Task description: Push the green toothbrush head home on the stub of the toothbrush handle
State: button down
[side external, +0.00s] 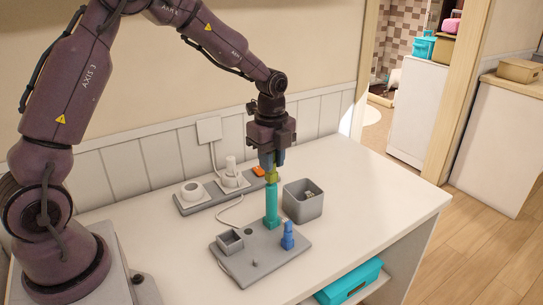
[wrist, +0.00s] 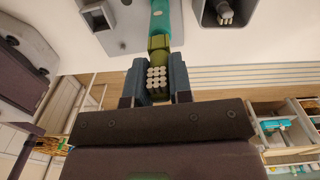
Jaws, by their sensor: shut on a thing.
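The green toothbrush head (side external: 271,176) is olive green with pale bristles, and it sits between the fingers of my gripper (side external: 271,163). In the wrist view, the fingers of my gripper (wrist: 157,85) are shut on both sides of the head (wrist: 159,44), with its bristles facing the camera. The teal toothbrush handle (side external: 272,207) stands upright on a grey base board, directly below the head. It also shows in the wrist view (wrist: 161,18), lined up with the head's lower end. The stub is hidden, and I cannot tell whether any gap is left at the joint.
The grey base board (side external: 238,268) also carries a small square holder (side external: 230,241), a blue piece (side external: 287,236) and a short peg. A grey bin (side external: 303,206) stands close on the right with a bristled piece inside. A power strip lies behind. The table's right side is clear.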

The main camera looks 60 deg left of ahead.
jog(key=shift+f, duration=0.55)
jog(key=c, duration=0.9)
grip_release()
jog(key=shift+c, duration=0.2)
notch_tip(320, 180, up, 13)
